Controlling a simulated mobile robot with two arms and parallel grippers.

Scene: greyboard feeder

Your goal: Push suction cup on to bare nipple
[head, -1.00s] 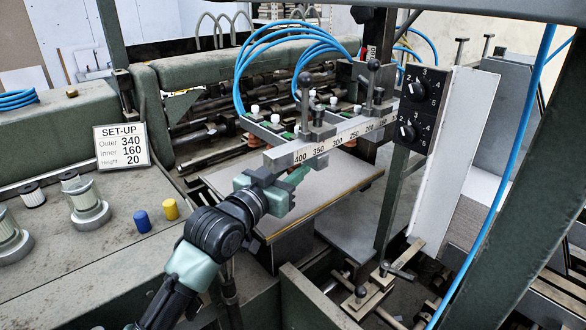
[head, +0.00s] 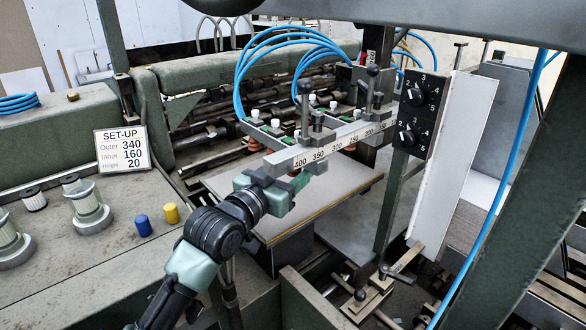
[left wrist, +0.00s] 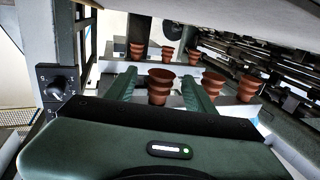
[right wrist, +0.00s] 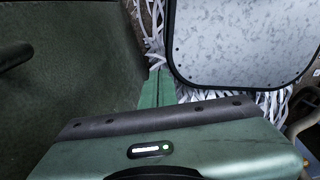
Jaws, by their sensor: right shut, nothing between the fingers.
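Red-brown bellows suction cups hang in rows under the feeder's bars; one (head: 254,145) shows in the head view. My left gripper (head: 297,183) is just under the near end of the numbered bar (head: 330,140). In the left wrist view, its two green fingers (left wrist: 161,74) are apart, with one suction cup (left wrist: 159,88) between them and gaps visible at both sides. Another cup (left wrist: 213,83) stands just right of the fingers. I cannot make out a bare nipple. My right gripper (right wrist: 158,88) is shut and empty, away from the cups.
A greyboard stack (head: 330,205) lies below the bar. Blue hoses (head: 262,50) loop above it. A dial panel (head: 413,110) and white upright plate (head: 450,150) stand to the right. Blue and yellow plugs (head: 171,213) sit at left. A speckled panel (right wrist: 240,40) is near my right gripper.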

